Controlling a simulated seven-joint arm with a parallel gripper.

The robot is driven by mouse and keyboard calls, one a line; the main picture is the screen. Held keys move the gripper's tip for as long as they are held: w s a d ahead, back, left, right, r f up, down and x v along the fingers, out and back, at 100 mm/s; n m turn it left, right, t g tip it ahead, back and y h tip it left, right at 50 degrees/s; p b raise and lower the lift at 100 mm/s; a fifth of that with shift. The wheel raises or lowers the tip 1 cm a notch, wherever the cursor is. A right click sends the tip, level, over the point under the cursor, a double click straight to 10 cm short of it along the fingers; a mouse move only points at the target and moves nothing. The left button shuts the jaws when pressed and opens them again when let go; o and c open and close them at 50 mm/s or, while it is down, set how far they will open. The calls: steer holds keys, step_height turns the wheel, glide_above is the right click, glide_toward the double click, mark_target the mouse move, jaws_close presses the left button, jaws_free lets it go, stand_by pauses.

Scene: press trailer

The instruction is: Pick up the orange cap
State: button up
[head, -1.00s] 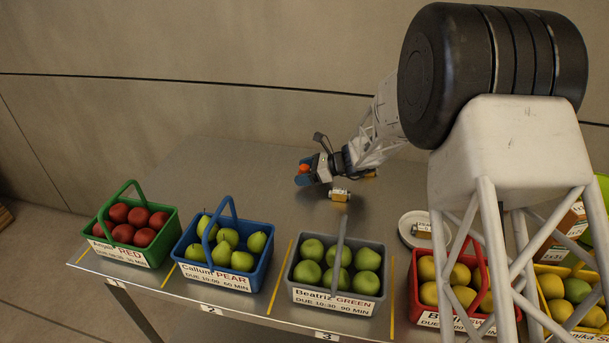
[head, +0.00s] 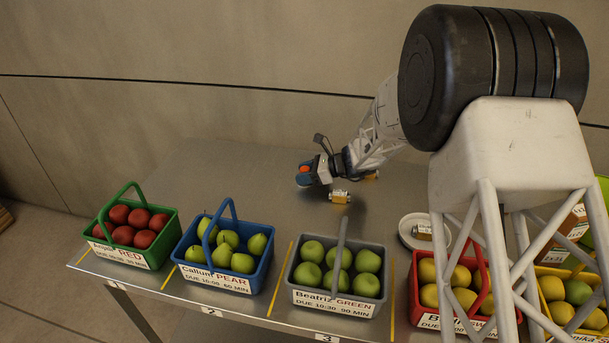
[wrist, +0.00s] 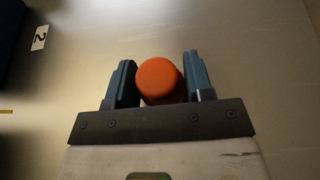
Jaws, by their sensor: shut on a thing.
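The orange cap (wrist: 159,80) is round and sits between the two blue fingers of my gripper (wrist: 159,84) in the wrist view. My gripper is shut on it. In the head view the orange cap (head: 304,169) shows as a small orange spot at my gripper (head: 304,176), over the metal table behind the baskets. The far finger partly hides the cap there, and I cannot tell how high it is above the table.
A small yellow-labelled cylinder (head: 339,196) lies just right of my gripper. Baskets of fruit stand along the front edge: green (head: 174,222), blue (head: 268,262), grey (head: 380,272) and red (head: 414,300). A white dish (head: 404,232) holds another small cylinder. The table's back left (head: 235,165) is clear.

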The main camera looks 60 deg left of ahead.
mark_target(305, 170)
steer(key=shift+r, duration=0.25)
steer(key=shift+c, duration=1)
steer(key=shift+r, duration=0.35)
steer(key=shift+s+d+r, duration=0.1)
steer(key=shift+d+r, duration=0.1)
steer(key=shift+r, duration=0.4)
steer(key=shift+s+d+r, duration=0.1)
steer(key=shift+d+r, duration=0.1)
steer(key=shift+r, duration=0.35)
steer(key=s+d, duration=0.2)
steer(key=d, duration=0.2)
steer(key=s+d+r, duration=0.1)
steer(key=s+d, duration=0.1)
steer(key=d, duration=0.3)
steer(key=s+d, duration=0.2)
steer(key=d, duration=0.3)
steer(key=shift+r, duration=0.2)
steer(key=shift+w, duration=0.1)
